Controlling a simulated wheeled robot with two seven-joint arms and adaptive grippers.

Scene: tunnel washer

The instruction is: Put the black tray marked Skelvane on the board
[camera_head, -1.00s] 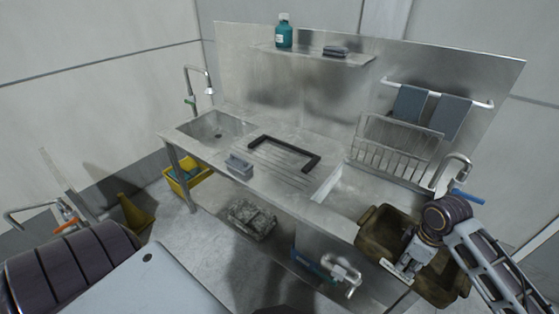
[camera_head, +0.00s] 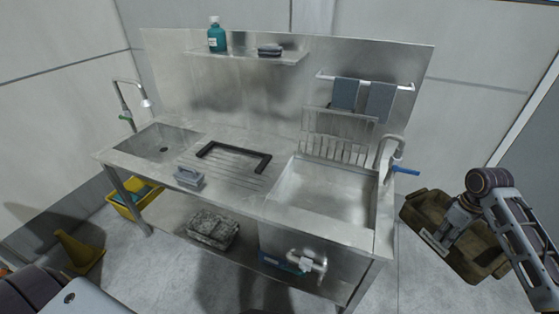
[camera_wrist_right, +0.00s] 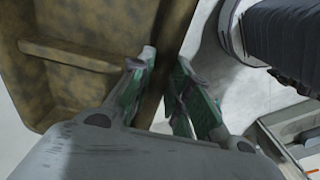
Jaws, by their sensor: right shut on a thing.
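A dirty brown-black tray (camera_head: 485,260) hangs in the air to the right of the bench, tilted, with floor showing around it. No marking on it can be read. My right gripper (camera_head: 437,240) is shut on its wall; the right wrist view shows the fingers (camera_wrist_right: 165,68) on either side of the wall of the tray (camera_wrist_right: 90,90). The board (camera_head: 228,178) is the ridged draining area between the two basins, with a black U-shaped frame (camera_head: 238,153) on its back part. My left gripper is out of view.
A grey caddy (camera_head: 189,177) stands at the board's front left. The right basin (camera_head: 325,190) is empty, with a tap and blue lever (camera_head: 405,172) at its right end. A wire rack (camera_head: 335,140) stands behind. A yellow cone (camera_head: 80,250) stands on the floor.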

